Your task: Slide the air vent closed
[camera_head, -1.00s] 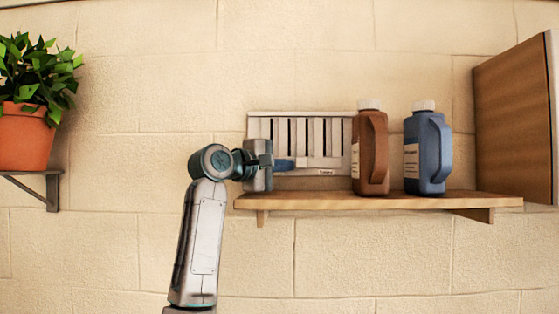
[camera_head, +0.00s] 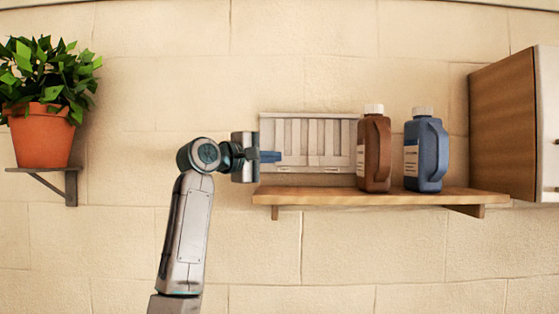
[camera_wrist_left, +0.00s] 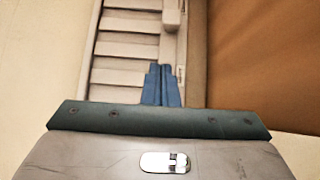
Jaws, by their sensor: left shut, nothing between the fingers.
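The air vent (camera_head: 312,138) is a pale slatted plate on the wall, behind the left part of the shelf. Its gaps show no dark openings now. The brown jug covers its right end. In the left wrist view the vent (camera_wrist_left: 118,48) appears turned sideways, with a small raised tab (camera_wrist_left: 172,16) along its lower edge. My left gripper (camera_head: 278,157) is in front of the vent's left end, blue fingers shut and empty, pointing right. In the left wrist view the fingers (camera_wrist_left: 162,85) are apart from the tab. My right gripper is not in view.
A brown jug (camera_head: 375,152) and a blue jug (camera_head: 424,153) stand on the wooden shelf (camera_head: 330,196) below the vent. A wooden cabinet (camera_head: 503,125) is at the right. A potted plant (camera_head: 43,136) sits on a bracket at the left.

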